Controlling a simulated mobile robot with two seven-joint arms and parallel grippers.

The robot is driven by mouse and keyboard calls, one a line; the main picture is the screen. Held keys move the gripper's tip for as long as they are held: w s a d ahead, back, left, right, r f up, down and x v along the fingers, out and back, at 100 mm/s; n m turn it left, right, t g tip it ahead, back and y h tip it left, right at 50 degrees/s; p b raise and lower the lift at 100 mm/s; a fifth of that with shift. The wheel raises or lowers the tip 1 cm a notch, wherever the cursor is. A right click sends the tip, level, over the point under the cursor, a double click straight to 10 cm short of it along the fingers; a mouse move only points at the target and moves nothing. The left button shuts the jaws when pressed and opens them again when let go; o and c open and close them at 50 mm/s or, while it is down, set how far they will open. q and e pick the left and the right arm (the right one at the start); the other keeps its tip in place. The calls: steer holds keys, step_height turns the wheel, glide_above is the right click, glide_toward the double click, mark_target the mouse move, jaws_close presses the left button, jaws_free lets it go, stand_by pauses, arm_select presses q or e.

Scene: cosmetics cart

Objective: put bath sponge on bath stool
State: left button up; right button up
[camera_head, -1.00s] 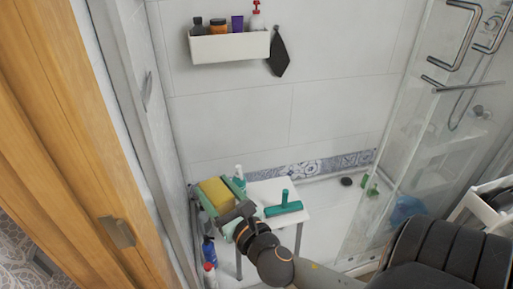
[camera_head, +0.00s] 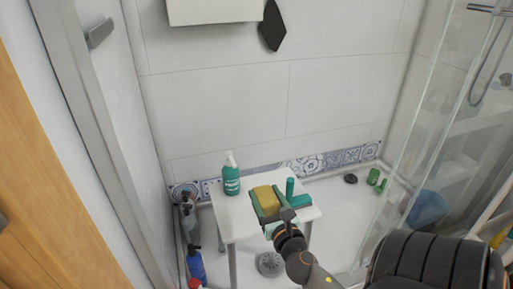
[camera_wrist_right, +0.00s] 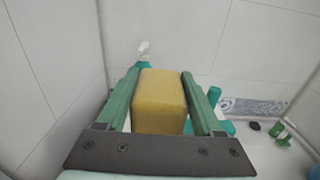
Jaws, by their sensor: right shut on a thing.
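The yellow bath sponge (camera_head: 265,194) is held between the green fingers of my right gripper (camera_head: 266,200). In the right wrist view the sponge (camera_wrist_right: 160,100) sits between both fingers, which are shut on it. The bath stool (camera_head: 232,222) has a white top and grey legs and stands by the tiled wall. The sponge and gripper appear over the front middle of the stool top; I cannot tell if the sponge touches it. The gripper hides part of the front edge. My left gripper is not in view.
A teal bottle (camera_head: 231,178) stands on the stool's back left. Several bottles (camera_head: 195,265) stand left of the stool. The glass shower panel (camera_head: 415,130) is at the right.

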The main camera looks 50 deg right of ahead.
steer(key=w+f+b, duration=0.2)
steer(key=w, duration=0.2)
steer(key=w+d+f+b, duration=0.1)
steer(key=w+f+b, duration=0.1)
steer(key=w+f, duration=0.1)
steer(key=w+d+f+b, duration=0.1)
steer(key=w+f+b, duration=0.1)
steer(key=w, duration=0.3)
steer(key=shift+d+f+b, duration=0.1)
steer(key=shift+f+b, duration=0.25)
steer(key=shift+f, duration=0.4)
steer(key=shift+w+d+f+b, duration=0.1)
steer(key=shift+w+f+b, duration=0.2)
steer(key=shift+w, duration=0.05)
steer(key=f+b, duration=0.2)
steer(key=w+f+b, duration=0.1)
steer(key=f, duration=0.1)
steer(key=shift+b, duration=0.35)
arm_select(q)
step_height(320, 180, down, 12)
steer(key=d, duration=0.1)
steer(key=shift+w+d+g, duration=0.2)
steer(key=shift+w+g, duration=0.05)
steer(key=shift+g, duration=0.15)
arm_select(e)
steer(key=shift+f, duration=0.15)
steer(key=o, duration=1.5)
steer(key=shift+s, duration=0.1)
